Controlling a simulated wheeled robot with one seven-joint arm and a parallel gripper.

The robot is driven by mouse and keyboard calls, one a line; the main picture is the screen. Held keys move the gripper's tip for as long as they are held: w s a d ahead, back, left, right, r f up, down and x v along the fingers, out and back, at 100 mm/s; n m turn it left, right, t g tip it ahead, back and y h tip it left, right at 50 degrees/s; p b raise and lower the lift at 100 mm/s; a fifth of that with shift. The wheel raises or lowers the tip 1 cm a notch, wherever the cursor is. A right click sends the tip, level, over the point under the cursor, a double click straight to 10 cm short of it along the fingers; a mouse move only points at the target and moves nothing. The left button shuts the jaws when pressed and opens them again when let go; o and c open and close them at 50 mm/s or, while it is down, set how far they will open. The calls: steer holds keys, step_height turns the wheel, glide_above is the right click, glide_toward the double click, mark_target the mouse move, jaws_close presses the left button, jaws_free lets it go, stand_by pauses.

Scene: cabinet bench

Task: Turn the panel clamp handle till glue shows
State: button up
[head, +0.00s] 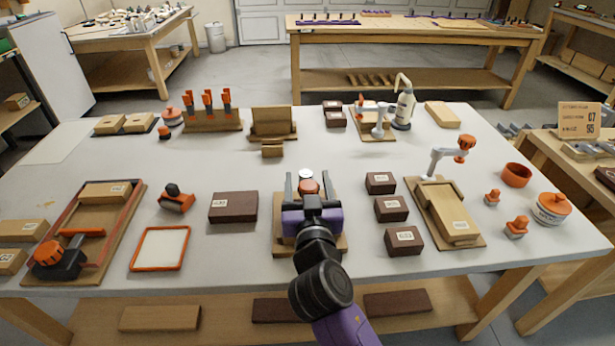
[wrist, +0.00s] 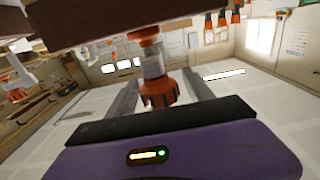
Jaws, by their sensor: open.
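An orange knob-shaped handle (head: 309,187) stands at the middle front of the bench, above a wooden base board (head: 282,248) that my arm partly covers. In the wrist view the handle (wrist: 158,93) is ribbed and sits on a grey shaft (wrist: 152,64). My gripper (head: 308,180) is open, with one finger on each side of the handle. In the wrist view its fingers (wrist: 160,92) appear apart from it, with gaps on both sides. The rest of this clamp is mostly hidden behind my gripper. I see no glue at its joint.
Dark labelled blocks (head: 390,209) stand close on the right, and another dark block (head: 233,207) lies on the left. A second clamp with an orange knob (head: 465,143) rises from a board farther right. A glue bottle (head: 404,106) stands behind.

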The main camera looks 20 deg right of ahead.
steer(key=shift+w+d, duration=0.2)
steer(key=shift+w, duration=0.25)
steer(key=shift+c, duration=0.4)
jaws_close()
steer(key=shift+f, duration=0.1)
steer(key=shift+b, duration=0.65)
